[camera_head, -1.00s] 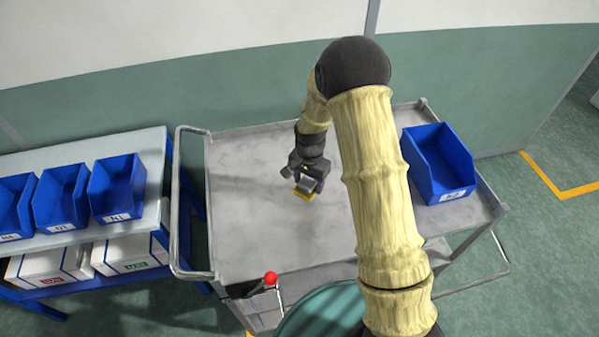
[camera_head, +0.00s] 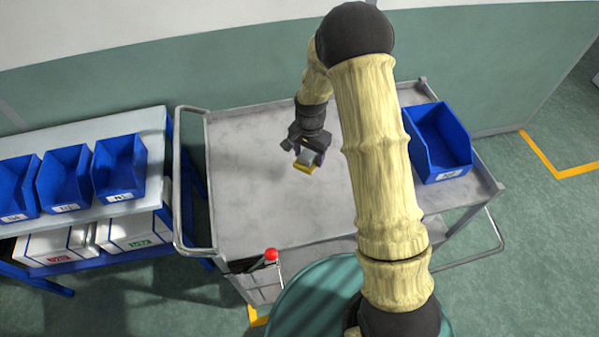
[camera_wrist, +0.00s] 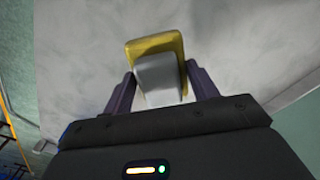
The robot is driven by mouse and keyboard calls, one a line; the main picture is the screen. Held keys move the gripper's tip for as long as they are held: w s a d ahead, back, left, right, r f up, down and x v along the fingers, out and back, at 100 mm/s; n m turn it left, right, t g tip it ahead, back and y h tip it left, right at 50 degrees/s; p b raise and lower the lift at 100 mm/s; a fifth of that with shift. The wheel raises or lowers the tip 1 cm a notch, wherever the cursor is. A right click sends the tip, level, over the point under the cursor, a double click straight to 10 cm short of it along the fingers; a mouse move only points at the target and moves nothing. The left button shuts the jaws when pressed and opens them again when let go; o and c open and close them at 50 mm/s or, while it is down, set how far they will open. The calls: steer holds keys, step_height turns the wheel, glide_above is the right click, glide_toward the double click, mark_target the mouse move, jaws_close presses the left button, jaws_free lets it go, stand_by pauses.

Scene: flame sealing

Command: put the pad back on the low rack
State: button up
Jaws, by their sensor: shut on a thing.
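The pad, a yellow slab (camera_head: 304,168) with a grey block on it, is between the fingers of my gripper (camera_head: 308,158), over the grey cart top (camera_head: 250,215). In the wrist view the pad (camera_wrist: 156,43) shows its yellow edge beyond the grey block. The dark fingers of my gripper (camera_wrist: 161,78) are shut on it from both sides. I cannot tell whether the pad touches the cart top. The low rack is probably the blue-framed one (camera_head: 157,117) at the left, with a pale top.
Blue bins (camera_head: 120,168) stand along the left rack's top, with white boxes (camera_head: 136,231) below. A larger blue bin (camera_head: 437,143) stands at the cart's right. The cart has a raised rail (camera_head: 177,190) at its left and a red-knobbed lever (camera_head: 271,255) at its front. The cart top's left part is clear.

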steer(key=s+d+f+n, duration=0.1)
steer(key=d+n, duration=0.1)
steer(key=s+d+f+n, duration=0.1)
steer(key=d+n, duration=0.1)
steer(key=d, duration=0.1)
steer(key=s+d+f+n, duration=0.1)
steer(key=d+f+n, duration=0.1)
steer(key=shift+s+d+b, duration=0.1)
steer(key=shift+d+b, duration=0.2)
steer(key=shift+d, duration=0.05)
steer(key=shift+s+d+f+n, duration=0.25)
steer(key=shift+d+n, duration=0.2)
steer(key=shift+n, duration=0.05)
